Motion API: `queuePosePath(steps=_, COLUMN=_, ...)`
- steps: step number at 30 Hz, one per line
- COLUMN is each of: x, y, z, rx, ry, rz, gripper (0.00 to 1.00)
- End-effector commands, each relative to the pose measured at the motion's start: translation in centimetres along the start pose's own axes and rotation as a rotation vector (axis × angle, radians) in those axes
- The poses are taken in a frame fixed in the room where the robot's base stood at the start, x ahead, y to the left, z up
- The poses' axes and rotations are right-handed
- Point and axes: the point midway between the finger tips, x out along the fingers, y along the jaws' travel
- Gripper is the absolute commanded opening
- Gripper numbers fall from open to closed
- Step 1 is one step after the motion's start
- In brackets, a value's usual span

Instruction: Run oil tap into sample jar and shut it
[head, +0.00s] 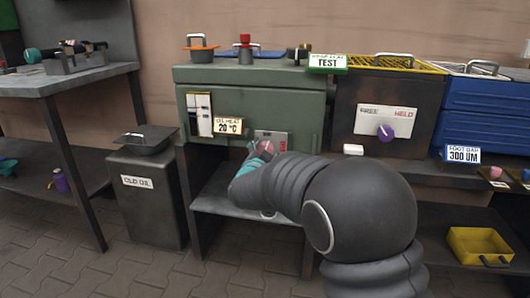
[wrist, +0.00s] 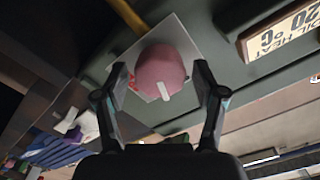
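A round pink knob (head: 266,146) with a white mark sits on a light plate (head: 281,140) on the front of the green tank (head: 252,95). I cannot tell if this knob is the oil tap. In the wrist view the knob (wrist: 160,76) lies between the two fingers of my gripper (wrist: 161,80). The fingers are apart, one on each side, with narrow gaps seen beside the knob; contact is not clear. In the head view my arm hides part of the tank's lower front and the shelf. I cannot make out a sample jar.
A card reading 20 °C (head: 229,126) hangs left of the knob. A bin marked OLD OIL (head: 150,205) stands left of the tank. A dark box with a purple knob (head: 385,133) stands right. The tank's lower shelf (head: 235,208) looks bare at its left.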

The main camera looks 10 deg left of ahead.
Motion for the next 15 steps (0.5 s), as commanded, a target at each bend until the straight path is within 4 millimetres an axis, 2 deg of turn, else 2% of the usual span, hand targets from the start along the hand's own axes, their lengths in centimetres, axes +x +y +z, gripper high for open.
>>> queuePosePath(steps=10, x=-0.3, y=0.0, z=0.0, rx=-0.001, ry=0.0, rz=-0.001, gripper=0.73)
queuePosePath(steps=15, x=-2.2, y=-0.1, z=0.0, rx=-0.001, ry=0.0, rz=-0.001, gripper=0.73)
